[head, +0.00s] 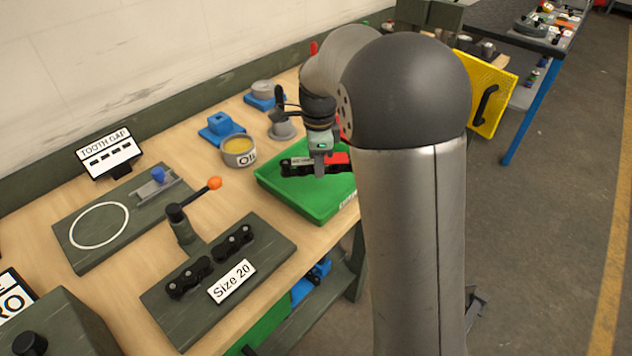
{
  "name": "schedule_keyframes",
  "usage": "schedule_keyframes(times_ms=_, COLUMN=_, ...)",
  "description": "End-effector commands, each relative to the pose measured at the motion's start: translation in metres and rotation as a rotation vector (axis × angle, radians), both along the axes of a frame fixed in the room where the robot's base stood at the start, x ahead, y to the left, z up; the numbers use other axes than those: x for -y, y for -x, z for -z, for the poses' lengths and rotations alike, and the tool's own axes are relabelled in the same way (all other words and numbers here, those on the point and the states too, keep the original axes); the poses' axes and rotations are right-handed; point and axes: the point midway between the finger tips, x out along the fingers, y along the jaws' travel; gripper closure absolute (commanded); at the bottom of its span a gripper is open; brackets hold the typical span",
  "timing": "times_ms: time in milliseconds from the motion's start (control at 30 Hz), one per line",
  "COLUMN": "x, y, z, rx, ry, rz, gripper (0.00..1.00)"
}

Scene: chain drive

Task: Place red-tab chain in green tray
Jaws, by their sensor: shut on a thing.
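The red-tab chain shows as a short dark chain (298,168) with a red tab (338,161) at its right end. My gripper (319,172) is shut on the chain near its middle. The green tray (310,200) is directly below and around the chain in the picture. I cannot tell whether the chain touches the tray floor or hangs just above it. My arm hides the tray's right side.
An oil tin (238,152) and blue blocks (220,128) stand left of the tray. A yellow panel (485,95) stands at the back right.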

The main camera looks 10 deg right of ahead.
Motion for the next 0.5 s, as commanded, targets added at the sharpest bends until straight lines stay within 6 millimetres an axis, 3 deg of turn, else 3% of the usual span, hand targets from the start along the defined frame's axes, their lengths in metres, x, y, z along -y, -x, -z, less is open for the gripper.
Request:
schedule_keyframes(times_ms=200, x=-0.035, y=0.009, z=-0.006, rx=0.002, ry=0.0, rz=0.479, gripper=1.0)
schedule_keyframes(times_ms=500, x=-0.053, y=0.014, z=-0.01, rx=0.0, ry=0.004, rz=0.812, gripper=1.0)
